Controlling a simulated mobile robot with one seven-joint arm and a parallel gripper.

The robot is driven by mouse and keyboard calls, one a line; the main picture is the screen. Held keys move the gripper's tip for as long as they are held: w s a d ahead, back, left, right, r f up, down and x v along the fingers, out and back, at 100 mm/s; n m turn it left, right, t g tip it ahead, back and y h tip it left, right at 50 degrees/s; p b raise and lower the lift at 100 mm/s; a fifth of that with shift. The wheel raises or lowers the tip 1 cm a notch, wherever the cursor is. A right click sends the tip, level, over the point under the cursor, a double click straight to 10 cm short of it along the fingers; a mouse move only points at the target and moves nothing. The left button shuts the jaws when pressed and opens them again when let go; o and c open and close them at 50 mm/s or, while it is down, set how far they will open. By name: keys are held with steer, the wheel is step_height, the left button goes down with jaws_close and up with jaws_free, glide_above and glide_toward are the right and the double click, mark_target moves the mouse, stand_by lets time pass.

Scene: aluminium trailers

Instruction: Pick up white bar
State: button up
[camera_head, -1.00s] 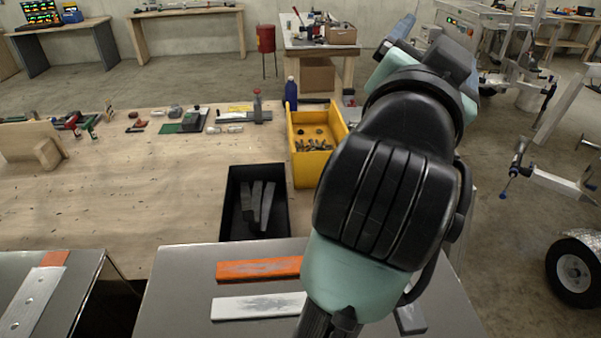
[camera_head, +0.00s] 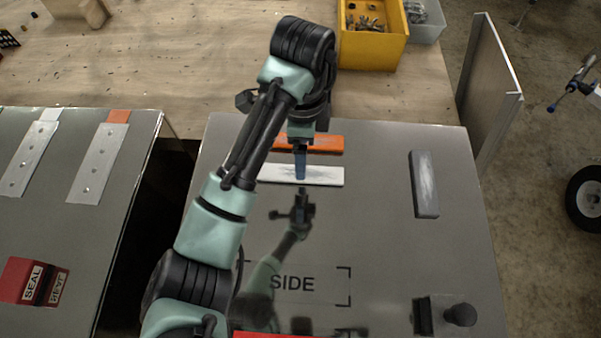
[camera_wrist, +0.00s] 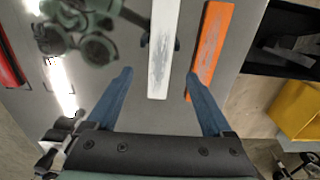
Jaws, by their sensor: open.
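The white bar (camera_head: 325,175) lies flat on the grey metal panel (camera_head: 380,240), with grey scuffs on its face. My gripper (camera_head: 300,177) points down over its middle in the head view and hides part of it. In the wrist view my gripper (camera_wrist: 158,75) is open, its two blue fingers spread on either side of the white bar (camera_wrist: 162,50). The right fingertip overlaps the edge of the orange bar (camera_wrist: 210,45) in that view. I cannot tell how high the fingertips are above the panel.
The orange bar (camera_head: 322,143) lies just behind the white one. A grey bar (camera_head: 425,184) lies to the right, and a black-knobbed piece (camera_head: 459,314) at front right. A yellow bin (camera_head: 372,45) stands on the wooden bench.

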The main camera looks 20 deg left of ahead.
mark_target(281, 172)
step_height(281, 172, down, 5)
steer(key=shift+a+f+b, duration=0.1)
steer(key=shift+b, duration=1.15)
steer(key=shift+a+f+p, duration=0.1)
steer(key=shift+f+p, duration=0.1)
steer(key=shift+p, duration=0.3)
steer(key=shift+f, duration=0.65)
jaws_close()
